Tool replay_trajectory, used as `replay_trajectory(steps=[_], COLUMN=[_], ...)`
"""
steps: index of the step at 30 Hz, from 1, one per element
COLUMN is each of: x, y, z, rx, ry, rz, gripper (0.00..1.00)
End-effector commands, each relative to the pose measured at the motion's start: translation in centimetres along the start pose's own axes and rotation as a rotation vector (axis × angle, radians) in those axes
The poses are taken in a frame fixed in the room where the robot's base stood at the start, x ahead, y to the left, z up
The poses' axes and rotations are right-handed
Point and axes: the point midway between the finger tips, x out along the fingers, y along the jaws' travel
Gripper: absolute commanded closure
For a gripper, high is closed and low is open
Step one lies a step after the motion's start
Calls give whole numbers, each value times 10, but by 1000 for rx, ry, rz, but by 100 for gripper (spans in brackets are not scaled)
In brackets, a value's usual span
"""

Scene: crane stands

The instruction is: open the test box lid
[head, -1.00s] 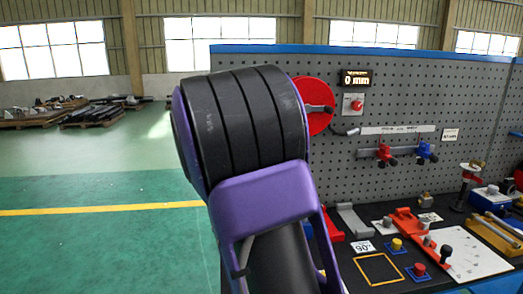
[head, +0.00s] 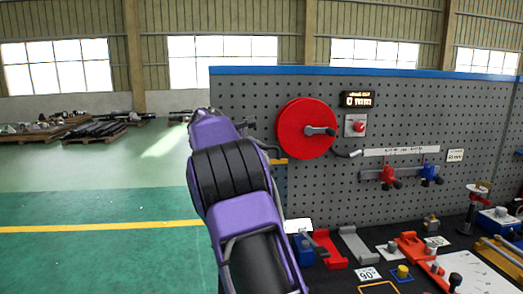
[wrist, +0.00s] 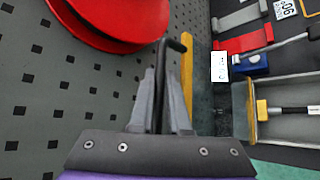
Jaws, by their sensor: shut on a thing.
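My gripper (wrist: 160,100) is shut on a black bent rod (wrist: 172,43), whose hooked end sticks out past the fingertips. In the head view the gripper (head: 257,140) is partly hidden by my arm, in front of the pegboard and left of the red disc. I cannot tell for sure which thing is the test box. A grey open-topped box (wrist: 290,78) with a yellow-and-black tool in it shows at the right of the wrist view, apart from my gripper. A small blue block (wrist: 254,66) with a white label beside it lies near that box; no lid is clearly seen.
The red disc (head: 302,115) with a crank is on the pegboard (head: 420,110), close to my gripper. A yellow strip (wrist: 187,75) is just right of the fingers. Red and grey brackets (head: 329,248) and other fixtures crowd the bench. The green floor (head: 90,265) at left is clear.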

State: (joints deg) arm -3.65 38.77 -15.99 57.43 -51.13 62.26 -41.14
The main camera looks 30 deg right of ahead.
Motion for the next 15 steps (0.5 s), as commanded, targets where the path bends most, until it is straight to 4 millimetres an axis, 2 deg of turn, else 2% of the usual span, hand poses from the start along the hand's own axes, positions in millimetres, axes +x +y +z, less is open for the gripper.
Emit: replay_trajectory(steps=[14,15], x=[2,2], y=[0,0], z=[-2,-2], rx=[-9,-9], ry=[-1,-1], rz=[-7,-8], gripper=[100,82])
